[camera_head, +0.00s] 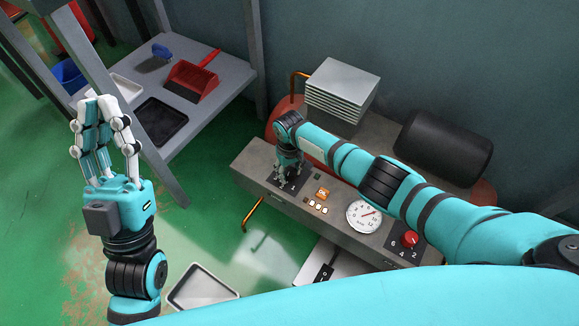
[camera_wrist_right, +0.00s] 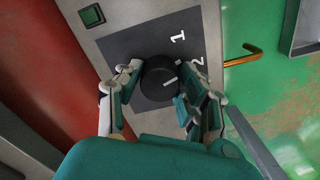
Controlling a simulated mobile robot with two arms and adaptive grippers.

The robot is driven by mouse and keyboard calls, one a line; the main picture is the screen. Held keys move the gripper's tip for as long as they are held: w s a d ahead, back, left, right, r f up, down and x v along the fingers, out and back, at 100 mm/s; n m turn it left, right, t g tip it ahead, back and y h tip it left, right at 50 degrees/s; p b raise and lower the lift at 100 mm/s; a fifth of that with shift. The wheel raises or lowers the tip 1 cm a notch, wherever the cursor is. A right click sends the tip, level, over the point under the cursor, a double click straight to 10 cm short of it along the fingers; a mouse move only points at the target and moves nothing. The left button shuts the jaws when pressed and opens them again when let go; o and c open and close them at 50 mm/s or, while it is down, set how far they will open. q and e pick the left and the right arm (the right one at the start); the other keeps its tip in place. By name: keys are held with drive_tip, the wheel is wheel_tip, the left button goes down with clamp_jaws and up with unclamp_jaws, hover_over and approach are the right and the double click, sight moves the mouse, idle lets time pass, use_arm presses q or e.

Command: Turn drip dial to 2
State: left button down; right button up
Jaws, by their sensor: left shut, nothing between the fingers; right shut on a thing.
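The drip dial is a round black knob (camera_wrist_right: 157,76) on a dark plate (camera_wrist_right: 186,28) with white numerals. In the right wrist view, 1 is at the top right of the plate and 2 is lower, partly covered by a finger. A short white mark shows on the knob near the right finger. My right gripper (camera_wrist_right: 163,88) is shut on the knob, with fingers on its left and right sides. In the head view, my right gripper (camera_head: 289,172) hides most of the dial. My left gripper (camera_head: 104,118) is shut and empty, pointing up, far left of the panel.
The grey panel (camera_head: 250,160) also carries an orange button (camera_head: 322,193), a white gauge (camera_head: 363,216) and a red knob (camera_head: 410,238). A black cylinder (camera_head: 440,147) and stacked grey plates (camera_head: 342,85) stand behind. A shelf with a red dustpan (camera_head: 190,78) is at upper left.

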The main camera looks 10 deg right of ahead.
sight(289, 171)
drive_tip(key=m+p, duration=0.1)
drive_tip(key=m, duration=0.1)
drive_tip(key=shift+m, duration=0.3)
use_arm(q)
drive_tip(key=w+f+g+y, duration=0.1)
drive_tip(key=w+f+g, duration=0.3)
drive_tip(key=w+f, duration=0.1)
drive_tip(key=shift+w+d+f+g+y, duration=0.2)
drive_tip(key=shift+d+g+y, duration=0.1)
drive_tip(key=shift+y, duration=0.1)
use_arm(e)
drive_tip(key=shift+m, duration=0.4)
drive_tip(key=o, duration=1.1)
drive_tip(key=shift+o, duration=0.2)
drive_tip(key=shift+r, duration=0.1)
wheel_tip(289, 171, up, 12)
